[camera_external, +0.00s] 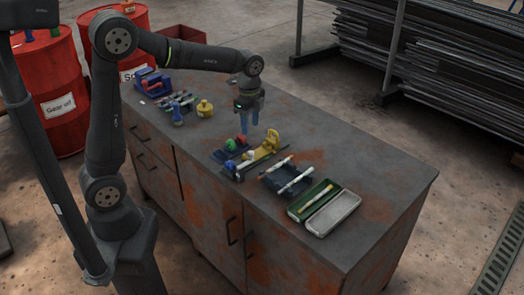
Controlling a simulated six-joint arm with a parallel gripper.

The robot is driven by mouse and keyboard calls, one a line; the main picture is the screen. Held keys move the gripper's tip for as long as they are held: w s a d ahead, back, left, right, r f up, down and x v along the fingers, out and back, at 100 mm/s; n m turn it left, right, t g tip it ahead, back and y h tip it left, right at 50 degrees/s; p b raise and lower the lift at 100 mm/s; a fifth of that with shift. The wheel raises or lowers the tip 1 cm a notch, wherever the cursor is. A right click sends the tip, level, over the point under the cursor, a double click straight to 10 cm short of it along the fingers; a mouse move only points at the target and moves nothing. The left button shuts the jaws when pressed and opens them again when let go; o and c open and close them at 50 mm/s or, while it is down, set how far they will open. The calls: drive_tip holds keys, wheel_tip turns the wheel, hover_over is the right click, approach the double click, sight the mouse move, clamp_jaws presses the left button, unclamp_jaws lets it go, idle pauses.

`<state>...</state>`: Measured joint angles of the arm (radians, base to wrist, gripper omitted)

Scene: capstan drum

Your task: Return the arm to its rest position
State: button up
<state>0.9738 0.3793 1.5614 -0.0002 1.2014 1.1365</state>
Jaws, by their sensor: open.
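My gripper (250,120) hangs from my arm with its blue fingers pointing down. It is open and holds nothing that I can see. It is above the middle of the rusty workbench (378,180), just behind a small device with a yellow bracket (268,147) and red and green parts. From this angle I cannot tell the exact height of the fingertips over the bench top.
A green open case (313,202), a dark tray (290,181) with pen-like items, a blue vise (152,84), and a yellow item (205,108) stand on the bench. Red drums (57,95) stand behind at left. The bench's right end is clear.

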sight(250, 151)
wheel_tip(250, 151, down, 11)
drive_tip(key=shift+r, duration=0.2)
drive_tip(key=shift+w+a+f+n, duration=0.1)
drive_tip(key=shift+w+n, duration=0.05)
drive_tip(key=shift+n, duration=0.15)
drive_tip(key=shift+w+a+n, duration=0.2)
drive_tip(key=shift+a+n, duration=0.15)
drive_tip(key=shift+n, duration=0.55)
wheel_tip(250, 151, up, 15)
drive_tip(key=a+n, duration=0.1)
drive_tip(key=n, duration=0.3)
drive_tip(key=shift+w+a, duration=0.35)
drive_tip(key=shift+o, duration=0.2)
